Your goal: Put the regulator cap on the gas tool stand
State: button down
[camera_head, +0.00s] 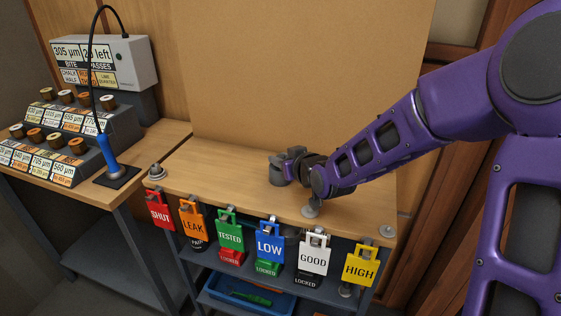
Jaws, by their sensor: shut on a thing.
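My gripper (290,165) is at the end of the purple arm, low over the middle of the wooden bench top (225,165). It is shut on a small dark grey piece, which I take to be the regulator cap (278,172). The fingers partly hide this piece, and I cannot tell whether it touches the bench top. I cannot tell for sure which fixture is the gas tool stand. A small grey round fitting (311,209) stands at the bench's front edge, below my wrist and apart from the gripper.
Grey fittings also sit at the bench's left (156,171) and right (387,231) corners. Coloured tags, including the green TESTED tag (230,234), hang along the front. Spool racks (75,125) and a blue-handled tool (107,152) stand on the left table. The bench's left part is clear.

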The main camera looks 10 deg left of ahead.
jog(key=c, duration=0.7)
grip_release()
jog(key=shift+r, duration=0.2)
jog(key=p+v, duration=0.3)
jog(key=v, duration=0.9)
jog(key=shift+f+p, duration=0.15)
jog(key=shift+p, duration=0.2)
jog(key=shift+w, duration=0.1)
